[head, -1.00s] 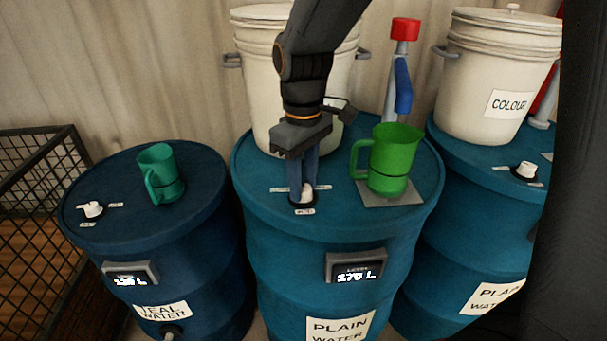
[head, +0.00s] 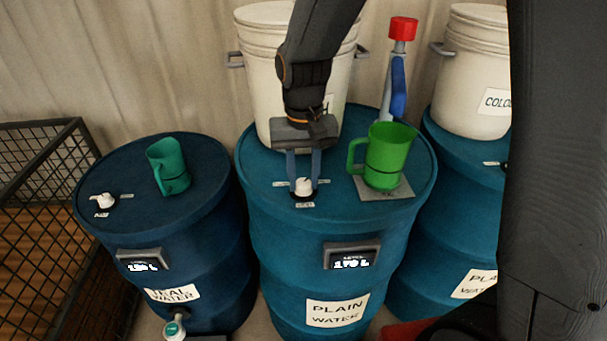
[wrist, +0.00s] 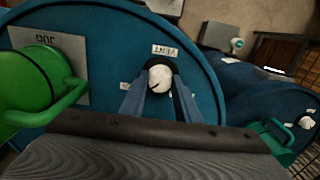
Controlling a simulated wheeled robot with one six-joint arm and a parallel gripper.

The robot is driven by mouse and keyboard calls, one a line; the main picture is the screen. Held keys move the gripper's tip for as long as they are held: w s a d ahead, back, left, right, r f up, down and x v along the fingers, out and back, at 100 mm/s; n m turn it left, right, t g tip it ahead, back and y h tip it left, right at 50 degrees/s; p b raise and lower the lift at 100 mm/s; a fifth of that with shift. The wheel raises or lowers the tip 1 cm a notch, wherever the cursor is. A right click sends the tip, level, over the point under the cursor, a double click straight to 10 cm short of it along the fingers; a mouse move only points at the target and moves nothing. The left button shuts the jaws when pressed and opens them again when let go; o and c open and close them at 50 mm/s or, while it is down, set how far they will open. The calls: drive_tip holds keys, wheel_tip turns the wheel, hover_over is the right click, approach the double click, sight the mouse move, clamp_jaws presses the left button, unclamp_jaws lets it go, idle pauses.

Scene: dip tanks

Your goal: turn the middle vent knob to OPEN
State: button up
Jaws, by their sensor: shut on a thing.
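The middle vent knob (head: 303,186) is a small white knob on top of the middle blue drum (head: 270,222). Small white labels lie around it. My gripper (head: 303,184) points down over the drum with one blue finger on each side of the knob, shut on it. In the wrist view the white knob (wrist: 160,78) sits between the two fingertips, with a dark pointer line on its face. The label reading VENT (wrist: 165,51) is beside it. The fingers hide some of the other labels, so I cannot tell which setting the pointer faces.
A green jug (head: 387,158) stands on a grey pad right of my gripper. A white bucket (head: 255,75) is behind it. The left drum (head: 205,215) carries a teal jug (head: 170,167) and another white knob (head: 103,201). A red-topped tap (head: 402,30) stands behind the green jug.

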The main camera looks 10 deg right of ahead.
sight(304, 183)
drive_tip(key=shift+w+m, duration=0.1)
drive_tip(key=shift+m, duration=0.2)
drive_tip(key=o, duration=1)
drive_tip(key=shift+o, duration=0.2)
drive_tip(key=shift+r, duration=0.1)
drive_tip(key=shift+r+b, duration=0.9)
drive_tip(key=shift+r, duration=2.9)
drive_tip(key=shift+s, duration=0.2)
